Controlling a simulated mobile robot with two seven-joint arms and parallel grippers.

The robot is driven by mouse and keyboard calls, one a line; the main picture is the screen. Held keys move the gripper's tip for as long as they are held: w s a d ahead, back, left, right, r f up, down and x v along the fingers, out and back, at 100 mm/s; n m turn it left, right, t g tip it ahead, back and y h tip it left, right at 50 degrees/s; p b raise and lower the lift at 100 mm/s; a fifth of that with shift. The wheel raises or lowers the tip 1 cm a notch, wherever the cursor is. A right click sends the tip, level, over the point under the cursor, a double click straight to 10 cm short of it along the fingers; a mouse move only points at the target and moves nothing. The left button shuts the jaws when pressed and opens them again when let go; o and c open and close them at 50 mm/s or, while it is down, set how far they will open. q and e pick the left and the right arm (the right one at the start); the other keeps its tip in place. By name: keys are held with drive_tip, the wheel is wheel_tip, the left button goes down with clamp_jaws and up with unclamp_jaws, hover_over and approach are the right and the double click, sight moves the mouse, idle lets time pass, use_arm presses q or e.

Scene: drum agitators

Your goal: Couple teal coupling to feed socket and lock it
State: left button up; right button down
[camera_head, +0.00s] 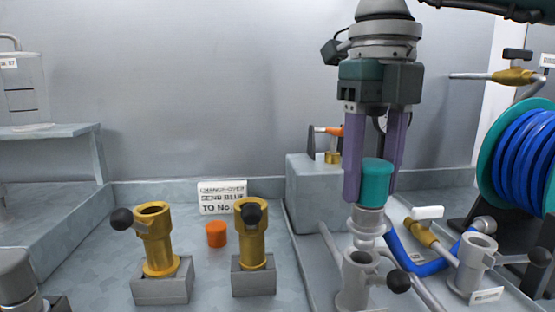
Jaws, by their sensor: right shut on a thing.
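My right gripper (374,196) reaches down from above with two purple fingers. It is shut on the teal coupling (377,183), which has a teal upper body and a silver lower part. The coupling is upright, directly above a grey socket (356,285) with a black ball-ended lever pointing right. Whether the coupling's lower end touches this socket's rim is hard to tell. A second grey socket (473,267) with a small label and a black-knobbed lever stands to the right. The labels are too small to tell which is the feed socket. My left gripper is not in view.
Two brass sockets (157,240) (251,240) with black knobs stand on grey blocks at left, with an orange cap (216,234) and a sign (222,198) near them. A blue hose (430,268), a white-handled brass valve (424,232) and a hose reel (520,150) crowd the right.

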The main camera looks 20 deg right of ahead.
sight(368, 204)
idle(0.3)
drive_tip(key=shift+f, duration=0.1)
drive_tip(key=shift+f, duration=0.2)
drive_tip(key=shift+f, duration=0.1)
idle(0.5)
drive_tip(key=shift+f+b, duration=0.3)
drive_tip(key=shift+f, duration=0.05)
drive_tip(key=shift+f+b, duration=0.5)
drive_tip(key=shift+f, duration=0.3)
drive_tip(key=shift+f, duration=0.35)
